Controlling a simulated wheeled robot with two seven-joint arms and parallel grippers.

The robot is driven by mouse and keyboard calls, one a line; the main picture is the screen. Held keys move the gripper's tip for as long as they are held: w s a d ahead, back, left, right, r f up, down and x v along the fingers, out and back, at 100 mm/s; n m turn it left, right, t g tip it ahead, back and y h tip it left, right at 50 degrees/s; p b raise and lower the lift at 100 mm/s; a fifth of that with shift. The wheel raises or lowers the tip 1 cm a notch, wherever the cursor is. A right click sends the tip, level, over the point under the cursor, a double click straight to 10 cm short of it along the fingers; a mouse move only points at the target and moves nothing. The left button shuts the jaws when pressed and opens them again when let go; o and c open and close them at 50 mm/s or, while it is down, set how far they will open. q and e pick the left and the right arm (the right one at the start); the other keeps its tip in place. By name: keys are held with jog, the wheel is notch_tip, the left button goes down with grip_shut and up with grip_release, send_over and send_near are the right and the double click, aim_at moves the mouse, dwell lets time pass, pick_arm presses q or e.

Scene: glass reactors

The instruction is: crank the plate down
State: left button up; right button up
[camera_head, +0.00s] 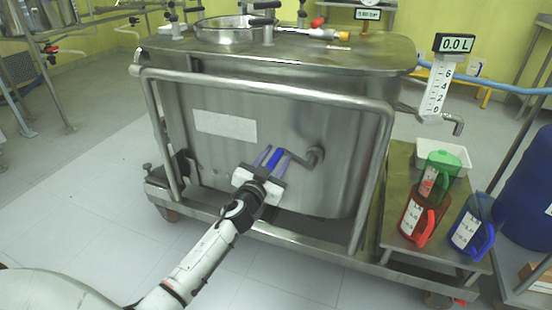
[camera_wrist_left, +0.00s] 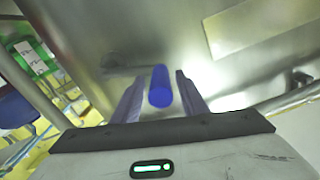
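The crank (camera_head: 312,157) is a bent metal arm on the front wall of the steel tank (camera_head: 225,95), with a blue handle (camera_head: 274,158) at its left end. My left gripper (camera_head: 272,158) is in front of the tank with its two fingers on either side of the blue handle. In the left wrist view the handle (camera_wrist_left: 160,88) stands between the fingers with small gaps beside it, so the gripper is open around it. Whether any part touches the handle is hard to tell. I cannot make out a plate. My right gripper is not in view.
A metal rail (camera_head: 262,88) frames the tank's front. On the right are a digital display reading 0.0 L (camera_head: 457,43), a green jug (camera_head: 441,170), a red jug (camera_head: 420,214), a blue jug (camera_head: 470,225) and a blue drum (camera_head: 527,185). The floor at left is clear.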

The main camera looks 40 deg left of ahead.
pick_arm(q)
grip_shut()
jog(key=shift+f, duration=0.1)
